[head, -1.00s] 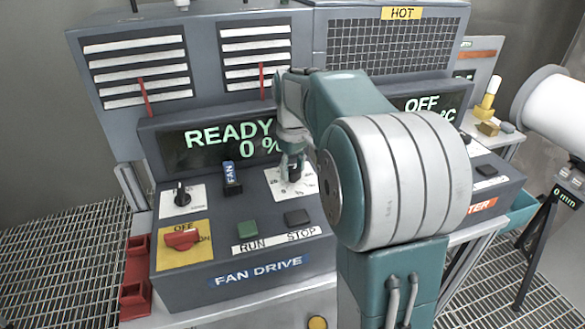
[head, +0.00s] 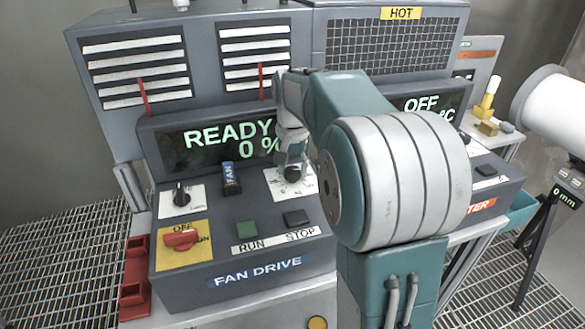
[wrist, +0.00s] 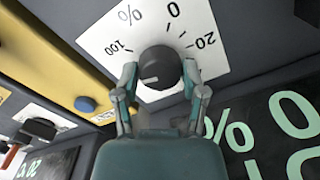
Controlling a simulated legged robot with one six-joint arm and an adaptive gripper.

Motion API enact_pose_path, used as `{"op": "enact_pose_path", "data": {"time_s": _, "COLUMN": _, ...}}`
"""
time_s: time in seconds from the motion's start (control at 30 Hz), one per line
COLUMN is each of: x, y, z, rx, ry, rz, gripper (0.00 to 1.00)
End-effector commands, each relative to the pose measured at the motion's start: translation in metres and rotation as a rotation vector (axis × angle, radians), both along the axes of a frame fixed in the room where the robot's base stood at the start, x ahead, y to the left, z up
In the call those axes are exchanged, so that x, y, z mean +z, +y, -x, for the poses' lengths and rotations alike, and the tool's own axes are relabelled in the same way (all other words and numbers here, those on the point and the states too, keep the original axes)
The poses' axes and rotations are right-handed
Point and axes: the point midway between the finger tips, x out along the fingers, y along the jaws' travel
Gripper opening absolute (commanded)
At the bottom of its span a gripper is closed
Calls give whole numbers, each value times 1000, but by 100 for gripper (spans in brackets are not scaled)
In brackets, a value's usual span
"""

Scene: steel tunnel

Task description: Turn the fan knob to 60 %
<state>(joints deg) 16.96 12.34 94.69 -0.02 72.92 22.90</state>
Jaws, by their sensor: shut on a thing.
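The fan knob (wrist: 160,68) is a round dark knob on a white scale plate (wrist: 203,52) marked 0, 20, 100 and %. A short pale line shows on its face, at the lower left in the wrist view. My gripper (wrist: 160,78) has one finger on each side of the knob and is shut on it. In the head view my gripper (head: 291,166) reaches down onto the white plate, and the knob is mostly hidden by the fingers. The fan display (head: 220,141) reads READY 0 %.
The heater display (head: 425,106) reads OFF, partly hidden by my arm.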

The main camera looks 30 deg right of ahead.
Motion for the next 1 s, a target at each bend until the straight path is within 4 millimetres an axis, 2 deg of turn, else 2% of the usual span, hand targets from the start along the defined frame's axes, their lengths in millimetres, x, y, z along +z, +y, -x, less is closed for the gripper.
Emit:
{"op": "enact_pose_path", "data": {"time_s": 0.7, "x": -3, "y": 1, "z": 0, "rx": -672, "ry": 6, "rz": -3, "gripper": 7}}
{"op": "enact_pose_path", "data": {"time_s": 1.0, "x": -3, "y": 1, "z": 0, "rx": -887, "ry": 6, "rz": -2, "gripper": 7}}
